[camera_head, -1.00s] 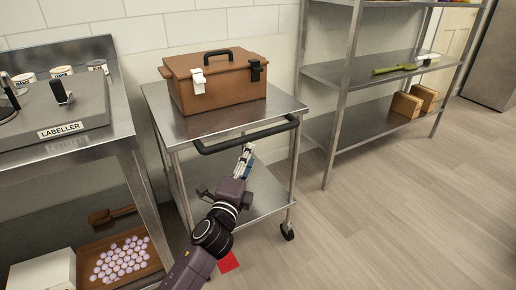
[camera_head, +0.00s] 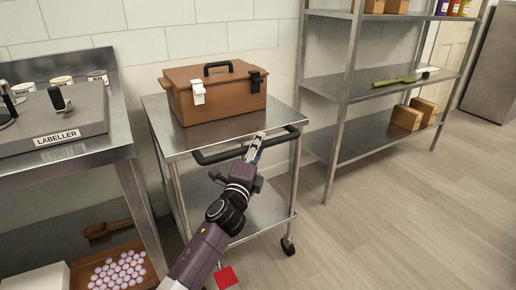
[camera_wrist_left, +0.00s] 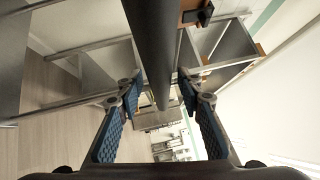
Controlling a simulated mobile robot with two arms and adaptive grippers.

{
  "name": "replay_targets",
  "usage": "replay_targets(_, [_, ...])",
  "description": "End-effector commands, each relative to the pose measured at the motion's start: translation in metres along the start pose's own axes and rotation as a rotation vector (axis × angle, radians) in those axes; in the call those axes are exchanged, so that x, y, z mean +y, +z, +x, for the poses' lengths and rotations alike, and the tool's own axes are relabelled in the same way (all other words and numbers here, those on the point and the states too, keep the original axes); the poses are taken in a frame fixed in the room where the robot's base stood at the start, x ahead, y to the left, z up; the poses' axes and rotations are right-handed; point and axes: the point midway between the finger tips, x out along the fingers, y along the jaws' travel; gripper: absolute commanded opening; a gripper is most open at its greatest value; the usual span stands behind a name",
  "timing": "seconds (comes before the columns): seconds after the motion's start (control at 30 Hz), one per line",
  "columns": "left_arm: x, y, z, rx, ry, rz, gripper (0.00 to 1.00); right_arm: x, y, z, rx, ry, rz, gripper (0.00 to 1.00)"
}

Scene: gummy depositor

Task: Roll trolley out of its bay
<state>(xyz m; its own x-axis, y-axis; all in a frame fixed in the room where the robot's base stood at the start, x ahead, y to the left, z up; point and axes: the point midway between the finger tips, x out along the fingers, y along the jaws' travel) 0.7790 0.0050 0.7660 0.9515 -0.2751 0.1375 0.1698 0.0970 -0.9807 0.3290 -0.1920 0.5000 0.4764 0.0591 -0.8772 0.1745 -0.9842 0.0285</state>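The trolley (camera_head: 205,137) is a steel two-shelf cart standing between the labeller bench and the shelf rack, with its back near the tiled wall. Its dark push handle (camera_head: 215,158) runs along the front edge of the top shelf. A brown toolbox (camera_head: 222,95) with one white and one black latch sits on top. My left gripper (camera_head: 257,146) is at the right part of the handle. In the left wrist view its blue-padded fingers (camera_wrist_left: 160,92) are apart, with the dark bar between them in the picture; contact cannot be told. My right gripper is not in view.
The labeller bench (camera_head: 128,135) stands close on the trolley's left. A shelf rack (camera_head: 345,100) stands on the right. A caster (camera_head: 288,245) shows at the trolley's front right. A red square (camera_head: 225,277) shows below my arm. The floor (camera_head: 400,225) at front right is clear.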

Motion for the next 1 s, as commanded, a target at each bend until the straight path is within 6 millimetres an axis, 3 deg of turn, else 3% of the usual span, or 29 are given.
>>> replay_targets(0.17, [-0.0002, 0.0, 0.0, 0.0, 0.0, -0.001, 0.34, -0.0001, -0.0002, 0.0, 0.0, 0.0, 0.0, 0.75])
replay_targets(0.5, [0.0, 0.0, -0.0002, 0.0, 0.0, -0.001, 0.0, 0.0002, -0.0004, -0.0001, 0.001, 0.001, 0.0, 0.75])
replay_targets(1.0, [0.0006, -0.0002, -0.0004, 0.0, 0.001, -0.001, 0.0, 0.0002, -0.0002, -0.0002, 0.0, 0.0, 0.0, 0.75])
